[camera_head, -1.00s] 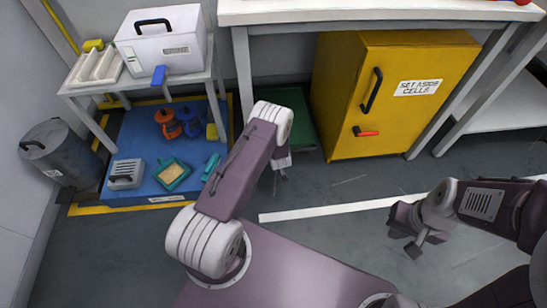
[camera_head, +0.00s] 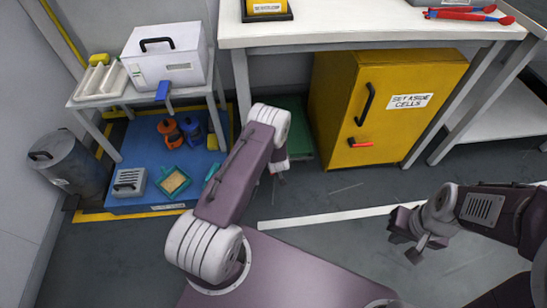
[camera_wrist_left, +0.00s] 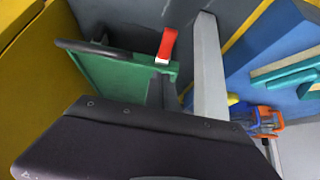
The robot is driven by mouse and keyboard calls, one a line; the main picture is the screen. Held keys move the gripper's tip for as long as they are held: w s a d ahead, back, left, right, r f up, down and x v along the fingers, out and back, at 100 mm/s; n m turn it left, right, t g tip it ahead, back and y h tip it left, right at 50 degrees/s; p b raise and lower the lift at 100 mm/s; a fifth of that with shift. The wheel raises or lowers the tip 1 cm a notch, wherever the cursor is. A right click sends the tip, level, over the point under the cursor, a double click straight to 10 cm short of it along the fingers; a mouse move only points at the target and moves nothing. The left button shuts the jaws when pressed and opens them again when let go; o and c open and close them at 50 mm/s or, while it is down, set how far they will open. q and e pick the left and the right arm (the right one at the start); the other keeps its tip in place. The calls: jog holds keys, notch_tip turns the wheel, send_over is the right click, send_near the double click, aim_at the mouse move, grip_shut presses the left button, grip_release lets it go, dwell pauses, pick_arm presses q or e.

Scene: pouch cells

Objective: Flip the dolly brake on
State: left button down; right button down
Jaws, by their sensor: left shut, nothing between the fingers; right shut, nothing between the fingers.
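The green dolly (camera_head: 299,122) stands under the workbench, left of the yellow cabinet, and my left arm partly covers it in the head view. The left wrist view shows its green deck (camera_wrist_left: 125,72), a dark bar handle and a red lever (camera_wrist_left: 166,45) with a white base at the deck's edge. The lever sticks up at a tilt. My left gripper (camera_head: 279,177) is low beside the dolly's near side, mostly hidden behind my forearm; its fingertips are not clear in the wrist view. My right gripper (camera_head: 414,252) is shut and empty over the open floor at right.
A yellow cabinet (camera_head: 330,100) labelled for set-aside cells stands right of the dolly. A workbench leg (camera_head: 241,88) and a blue platform (camera_head: 135,145) with containers are on the left. A grey bin (camera_head: 72,170) stands at far left. Floor in front is clear.

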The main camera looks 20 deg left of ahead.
pick_arm(q)
jog(key=s+d+r+p, duration=0.1)
jog(key=s+d+p, duration=0.2)
jog(key=s, duration=0.3)
jog(key=shift+s+d+r, duration=0.3)
jog(key=shift+s+d, duration=0.1)
jog(key=shift+d, duration=0.1)
